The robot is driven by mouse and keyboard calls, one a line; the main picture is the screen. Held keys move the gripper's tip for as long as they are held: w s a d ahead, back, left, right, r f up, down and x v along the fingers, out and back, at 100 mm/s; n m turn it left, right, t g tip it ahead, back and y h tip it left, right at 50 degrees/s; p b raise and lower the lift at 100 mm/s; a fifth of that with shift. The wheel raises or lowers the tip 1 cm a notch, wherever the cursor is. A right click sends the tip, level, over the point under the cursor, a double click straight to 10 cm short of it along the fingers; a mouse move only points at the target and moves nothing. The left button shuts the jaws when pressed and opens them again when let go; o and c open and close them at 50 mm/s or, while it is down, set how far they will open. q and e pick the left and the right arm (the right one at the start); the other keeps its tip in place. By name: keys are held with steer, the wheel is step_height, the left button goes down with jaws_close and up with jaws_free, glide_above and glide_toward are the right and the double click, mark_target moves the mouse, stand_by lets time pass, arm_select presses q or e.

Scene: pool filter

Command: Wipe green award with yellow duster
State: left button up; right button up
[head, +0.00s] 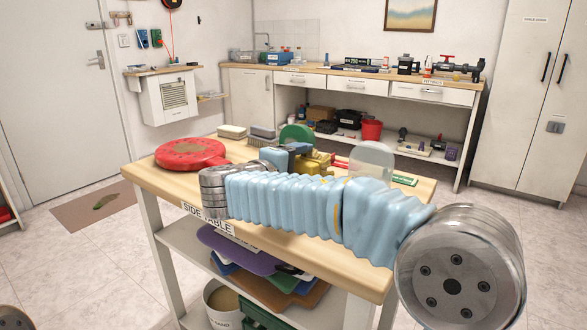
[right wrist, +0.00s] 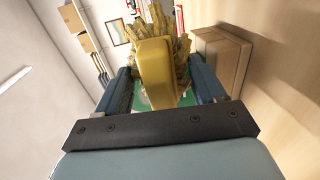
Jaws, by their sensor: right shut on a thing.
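My right gripper (head: 302,151) is shut on the yellow duster (head: 318,163) above the side table, and its arm hides part of the tabletop. In the right wrist view, the duster's smooth yellow handle (right wrist: 160,72) sits between the two blue fingers, with its shaggy strands beyond. A rounded green thing, which looks like the green award (head: 296,132), stands just behind the gripper. Green also shows behind the duster in the right wrist view (right wrist: 187,98). I cannot tell whether duster and award touch. My left gripper is not in view.
The side table (head: 165,182) also holds a red round object (head: 190,153) at left, brush-like blocks (head: 232,131) at the back, and a pale rounded plaque (head: 372,160) right of the duster. A counter (head: 345,76) runs along the back wall. Floor lies between.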

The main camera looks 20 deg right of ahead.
steer(key=shift+s+d+f, duration=0.1)
steer(key=shift+s+d, duration=0.05)
steer(key=shift+s, duration=0.1)
steer(key=shift+w+a+r+p, duration=0.2)
steer(key=shift+w+a+p, duration=0.1)
steer(key=shift+w+p, duration=0.15)
steer(key=shift+w+a+f, duration=0.1)
steer(key=shift+w+a, duration=0.2)
steer(key=shift+w, duration=0.25)
steer(key=shift+s+d+f+b, duration=0.15)
steer(key=shift+s+d+b, duration=0.3)
steer(key=shift+s+d, duration=0.4)
steer(key=shift+w+a+r, duration=0.2)
steer(key=shift+w+a+p, duration=0.45)
steer(key=shift+w+a, duration=0.15)
steer(key=shift+w, duration=0.1)
steer(key=shift+s+d+f+b, duration=0.2)
steer(key=shift+s+d+b, duration=0.05)
steer(key=shift+b, duration=0.15)
steer(key=shift+s+d+b, duration=0.45)
steer(key=shift+s+d, duration=0.15)
steer(key=shift+s, duration=0.05)
steer(key=shift+w+a+r+p, duration=0.2)
steer(key=shift+w+a+p, duration=0.05)
steer(key=shift+w+p, duration=0.05)
steer(key=shift+w+a+p, duration=0.4)
steer(key=shift+w+a, duration=0.15)
steer(key=shift+w, duration=0.1)
steer(key=shift+f, duration=0.1)
